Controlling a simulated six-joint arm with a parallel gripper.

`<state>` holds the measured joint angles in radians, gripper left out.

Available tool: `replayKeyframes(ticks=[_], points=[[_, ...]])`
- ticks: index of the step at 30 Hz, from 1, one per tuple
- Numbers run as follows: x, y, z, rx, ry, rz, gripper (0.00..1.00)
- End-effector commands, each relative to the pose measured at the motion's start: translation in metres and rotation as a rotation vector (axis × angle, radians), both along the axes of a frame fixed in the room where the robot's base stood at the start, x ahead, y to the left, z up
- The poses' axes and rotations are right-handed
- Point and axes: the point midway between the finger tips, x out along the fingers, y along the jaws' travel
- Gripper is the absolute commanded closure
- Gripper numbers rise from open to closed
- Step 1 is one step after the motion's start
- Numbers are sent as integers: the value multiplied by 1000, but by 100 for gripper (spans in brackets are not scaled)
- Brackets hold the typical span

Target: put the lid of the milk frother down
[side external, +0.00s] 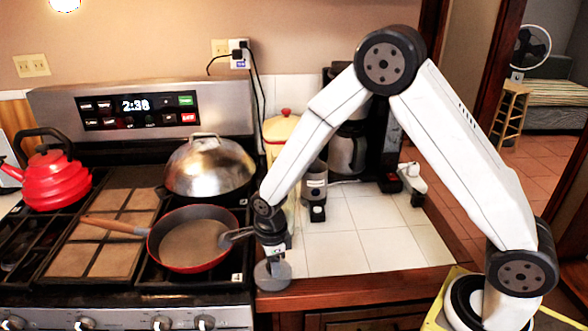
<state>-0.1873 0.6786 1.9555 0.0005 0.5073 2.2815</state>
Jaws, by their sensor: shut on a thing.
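My gripper (272,256) points down over the front left of the white tiled counter, just right of the stove. It is shut on a grey rounded piece, which I take to be the lid of the milk frother (272,275). The lid hangs close to the wooden front edge; I cannot tell whether it touches the counter. The fingers are small and partly merge with the lid. A dark grey cylinder with a black base, apparently the milk frother (315,182), stands upright behind and right of my gripper.
On the stove, a red pan (190,262) lies left of my gripper, with a domed steel lid (210,165) behind it and a red kettle (55,182) far left. A coffee maker (347,150) stands at the back. The tiled counter (365,235) is clear at front right.

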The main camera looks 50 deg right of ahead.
Motion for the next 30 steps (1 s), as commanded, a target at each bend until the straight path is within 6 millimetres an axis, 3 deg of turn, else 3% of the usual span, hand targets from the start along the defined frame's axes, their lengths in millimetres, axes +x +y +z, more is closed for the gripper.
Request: replayKeyframes(ticks=[14,15,17,18,30], points=[[0,0,-5,0,0,0,100],[0,0,-5,0,0,0,43],[0,0,-5,0,0,0,24],[0,0,-5,0,0,0,21],[0,0,-2,0,-1,0,21]])
